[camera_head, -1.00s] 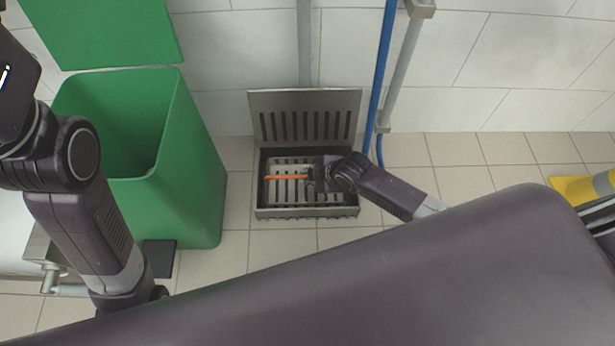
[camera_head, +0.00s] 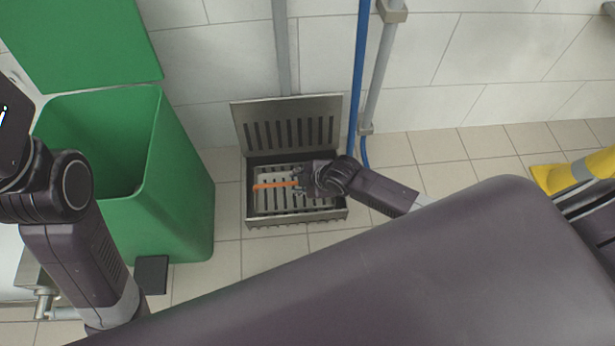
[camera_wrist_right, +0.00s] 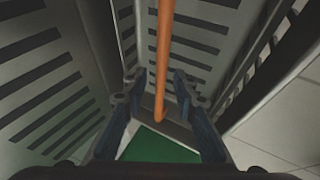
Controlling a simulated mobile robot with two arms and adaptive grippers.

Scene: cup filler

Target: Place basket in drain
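The metal floor drain (camera_head: 340,214) stands open against the wall, with its slotted lid (camera_head: 325,108) tilted up behind it. The slotted metal basket (camera_head: 270,203) sits inside the drain. Its orange handle (camera_head: 268,186) lies across its top, and the handle also shows in the right wrist view (camera_wrist_right: 165,40). My right gripper (camera_head: 299,181) is at the handle's right end, low over the basket. In the right wrist view its fingers (camera_wrist_right: 158,100) are spread, with the handle between them and gaps on both sides.
A green bin (camera_head: 185,190) with a raised lid (camera_head: 80,40) stands left of the drain. A blue hose (camera_head: 358,80) and grey pipes (camera_head: 283,50) run down the wall behind. A yellow object (camera_head: 550,179) is at the far right. Tiled floor is clear right of the drain.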

